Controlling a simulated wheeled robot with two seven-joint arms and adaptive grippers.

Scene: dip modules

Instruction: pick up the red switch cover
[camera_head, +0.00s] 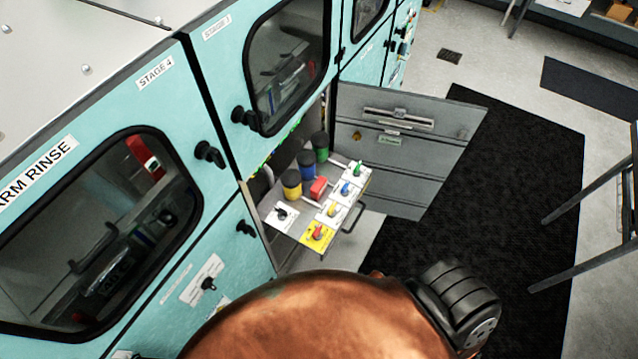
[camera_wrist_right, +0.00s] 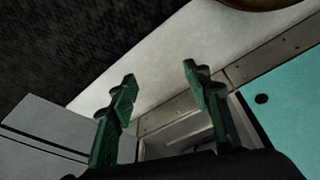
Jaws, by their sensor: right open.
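A small red block (camera_head: 318,187), which looks like the red switch cover, sits on a pulled-out panel (camera_head: 301,228) beside a yellow-and-black cylinder (camera_head: 291,184). A red-handled switch (camera_head: 317,233) is on a yellow plate at the panel's front. My right gripper (camera_wrist_right: 158,77) is open in the right wrist view, with nothing between its green fingers. It is over a pale surface, and the red block is not in that view. The head view shows neither gripper, so how far the right one is from the block cannot be told.
Blue (camera_head: 307,165) and green (camera_head: 320,147) cylinders stand behind the yellow one. Yellow, blue and green switches line the panel's right side; a black switch (camera_head: 282,213) is at left. An open grey door (camera_head: 405,150) stands behind. A black mat (camera_head: 500,190) covers the floor right.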

